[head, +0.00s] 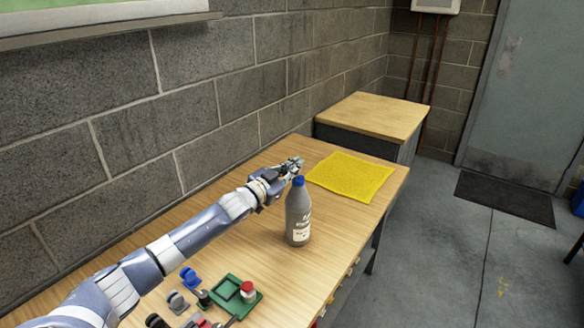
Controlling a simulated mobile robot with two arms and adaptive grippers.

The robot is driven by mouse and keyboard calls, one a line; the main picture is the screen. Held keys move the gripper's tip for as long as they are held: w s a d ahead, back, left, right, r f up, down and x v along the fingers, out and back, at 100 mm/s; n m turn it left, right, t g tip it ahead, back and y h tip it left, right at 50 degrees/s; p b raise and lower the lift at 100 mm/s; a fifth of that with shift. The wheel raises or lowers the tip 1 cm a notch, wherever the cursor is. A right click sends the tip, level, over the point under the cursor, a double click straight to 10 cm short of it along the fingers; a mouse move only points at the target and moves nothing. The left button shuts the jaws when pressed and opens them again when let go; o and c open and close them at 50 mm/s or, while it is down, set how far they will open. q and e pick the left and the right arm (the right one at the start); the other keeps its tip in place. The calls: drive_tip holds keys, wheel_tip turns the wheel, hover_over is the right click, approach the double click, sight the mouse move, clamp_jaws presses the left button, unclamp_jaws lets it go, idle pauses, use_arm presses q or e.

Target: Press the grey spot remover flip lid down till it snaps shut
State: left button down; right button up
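A grey bottle (298,216) with a blue cap (299,182) and a pale label stands upright on the wooden table. A small grey item (177,302) with a rounded top sits near the front left of the table; it is too small to tell whether it has a flip lid or how that stands. My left gripper (293,166) is just behind and above the bottle's cap, near the yellow cloth. I cannot tell whether it touches the bottle, and its fingers are too small to read. My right gripper is out of view.
A yellow cloth (350,177) lies flat at the table's far end. A green tray (231,300), a red-topped item (248,290) and a blue item (190,277) are at the front. A block wall borders the left. The table (285,268) is bare around the bottle.

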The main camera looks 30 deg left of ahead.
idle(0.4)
use_arm(q)
drive_tip(key=c, duration=1.8)
unclamp_jaws()
drive_tip(key=s+a, duration=0.1)
drive_tip(key=s, duration=1.1)
drive_tip(key=shift+a, duration=0.25)
